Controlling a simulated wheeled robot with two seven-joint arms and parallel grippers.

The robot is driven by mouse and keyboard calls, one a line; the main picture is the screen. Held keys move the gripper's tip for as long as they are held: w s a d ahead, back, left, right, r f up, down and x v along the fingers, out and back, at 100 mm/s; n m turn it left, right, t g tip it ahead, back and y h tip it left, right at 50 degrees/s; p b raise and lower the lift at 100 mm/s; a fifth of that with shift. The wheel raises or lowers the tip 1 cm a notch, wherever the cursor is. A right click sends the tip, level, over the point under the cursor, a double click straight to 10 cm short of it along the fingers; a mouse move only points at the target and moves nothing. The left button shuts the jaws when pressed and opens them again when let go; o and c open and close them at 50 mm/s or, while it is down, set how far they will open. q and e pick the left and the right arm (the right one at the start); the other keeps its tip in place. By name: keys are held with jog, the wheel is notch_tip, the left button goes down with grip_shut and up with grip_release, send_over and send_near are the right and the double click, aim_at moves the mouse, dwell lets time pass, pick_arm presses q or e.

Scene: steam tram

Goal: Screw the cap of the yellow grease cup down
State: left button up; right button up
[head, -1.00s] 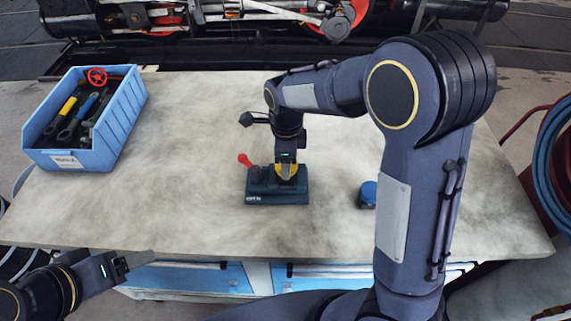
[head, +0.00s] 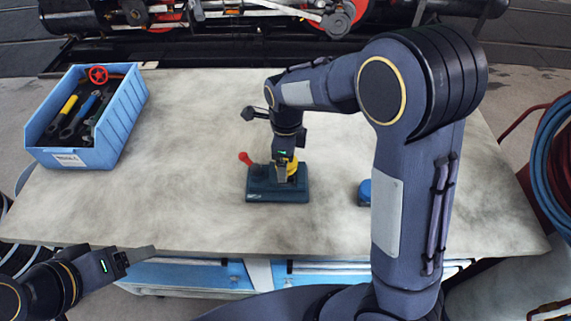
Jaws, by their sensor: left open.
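The yellow grease cup (head: 293,170) stands on a dark teal base block (head: 264,197) near the middle of the bench. A small red lever (head: 246,159) sticks up at the block's left. My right gripper (head: 282,177) points down at the cup, its fingers covering the cup's left part. I cannot tell whether the fingers touch the cap or how far apart they are. The cap is partly hidden by the gripper. My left gripper (head: 143,255) is open and empty at the bench's front left edge, far from the cup.
A blue crate (head: 119,132) with tools and a red handwheel (head: 98,75) stands at the bench's back left. A blue round item (head: 364,192) lies right of the block, partly behind my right arm. The bench (head: 190,150) between crate and block is clear.

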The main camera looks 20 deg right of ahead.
jog(key=shift+r+p, duration=1.95)
jog(key=shift+r, duration=0.4)
jog(key=shift+c, duration=0.5)
